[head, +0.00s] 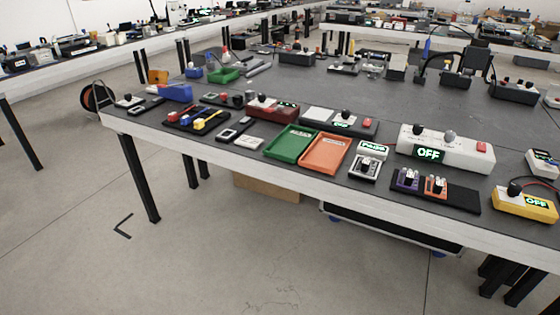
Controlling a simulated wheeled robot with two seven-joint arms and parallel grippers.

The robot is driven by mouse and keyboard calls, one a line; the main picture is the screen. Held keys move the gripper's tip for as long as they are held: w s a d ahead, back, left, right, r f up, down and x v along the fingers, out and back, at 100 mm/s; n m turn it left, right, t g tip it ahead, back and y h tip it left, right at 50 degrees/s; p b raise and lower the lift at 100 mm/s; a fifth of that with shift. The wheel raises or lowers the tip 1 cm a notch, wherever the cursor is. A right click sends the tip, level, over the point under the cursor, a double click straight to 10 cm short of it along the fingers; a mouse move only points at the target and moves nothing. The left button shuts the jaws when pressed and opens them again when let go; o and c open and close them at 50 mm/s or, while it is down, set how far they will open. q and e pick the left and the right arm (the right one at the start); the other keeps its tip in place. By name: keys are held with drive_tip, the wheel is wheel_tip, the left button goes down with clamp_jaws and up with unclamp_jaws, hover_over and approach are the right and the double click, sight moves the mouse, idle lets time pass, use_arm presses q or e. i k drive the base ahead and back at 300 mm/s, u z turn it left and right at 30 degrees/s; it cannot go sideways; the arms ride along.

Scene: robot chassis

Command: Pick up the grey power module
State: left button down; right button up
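A light grey module (365,169) with dark parts on top sits on the dark table (420,110), near its front edge and right of the orange tray; it looks like the grey power module. A small green-lit display (372,148) stands right behind it. To its right, a black base (463,198) bears a purple module (407,179) and an orange module (435,186) side by side. Neither of my grippers is in view.
A green tray (290,144) and an orange tray (323,153) lie left of the grey module. A white box (460,150) reading OFF stands behind the black base; a yellow OFF box (525,203) is at right. The floor (230,250) before the table is clear.

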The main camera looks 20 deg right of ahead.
sight(365, 166)
drive_tip(key=u, duration=0.5)
drive_tip(key=i, duration=1.4)
drive_tip(key=z, duration=0.95)
